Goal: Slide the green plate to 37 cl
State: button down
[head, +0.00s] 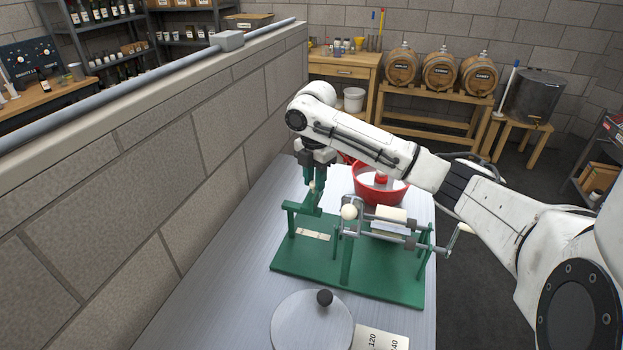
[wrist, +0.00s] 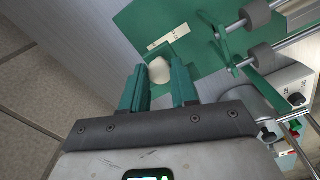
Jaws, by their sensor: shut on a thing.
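A green bottle-labelling stand (head: 350,275) stands on the metal table. A pale scale strip (head: 312,235) lies on its base near the left end; it also shows in the wrist view (wrist: 167,38), its figures too small to read. The green plate (head: 298,208) rises at the stand's left end, partly hidden by my fingers. A white rounded knob (wrist: 158,71) sits at this end. My gripper (head: 315,190), with green fingers, points down there and is shut on the knob. In the wrist view the fingers lie on either side of the knob. Where the plate stands against the scale cannot be read.
Rollers with a label block (head: 391,213) and a crank run along the stand's right side. A red bowl (head: 380,186) stands behind it. A round grey disc (head: 312,325) with a black knob and a number card (head: 381,338) lie in front. A block wall (head: 190,160) borders the left.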

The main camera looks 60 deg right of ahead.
jog(key=shift+s, duration=0.15)
jog(key=c, duration=1.1)
grip_release()
jog(key=shift+s, duration=0.1)
jog(key=shift+r, duration=0.6)
notch_tip(320, 180, up, 10)
jog(key=shift+f+b, duration=0.2)
jog(key=shift+b, duration=0.4)
jog(key=shift+d, duration=0.1)
